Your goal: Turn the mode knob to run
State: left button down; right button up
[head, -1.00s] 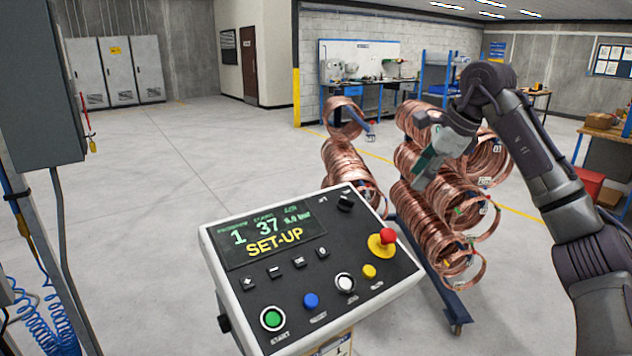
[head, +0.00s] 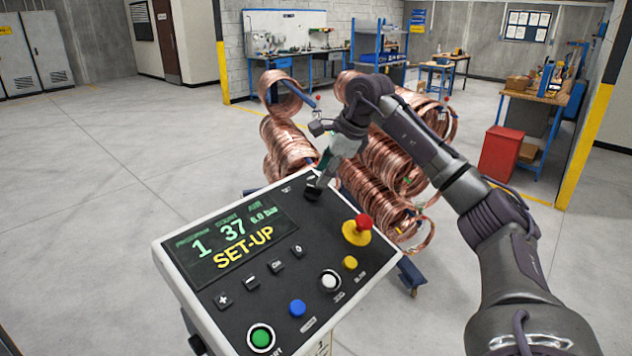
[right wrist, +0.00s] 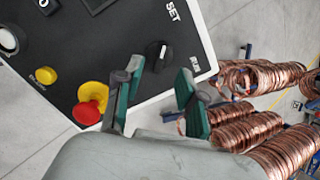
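The control panel (head: 185,275) has a tilted black face and white rim, and its screen (head: 228,240) reads "SET-UP" in yellow. The black mode knob (head: 313,192) sits at the panel's upper right corner. In the right wrist view the knob (right wrist: 159,56) lies between a "SET" label and a second label, partly readable as "RUN". My right gripper (head: 322,176) is right at the knob. In the right wrist view my right gripper (right wrist: 160,78) is open, its green-padded fingers to either side of the knob, with no clear contact. My left gripper is out of view.
A red emergency button (head: 362,222) on a yellow base is close to the knob, with a yellow button (head: 350,262) below it. White, blue and green buttons line the panel's lower edge. Copper coils (head: 385,205) on a rack stand just behind the panel.

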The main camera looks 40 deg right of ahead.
aim_at(315, 186)
jog(key=shift+p+x, duration=0.4)
jog(key=shift+x, duration=2.05)
grip_shut()
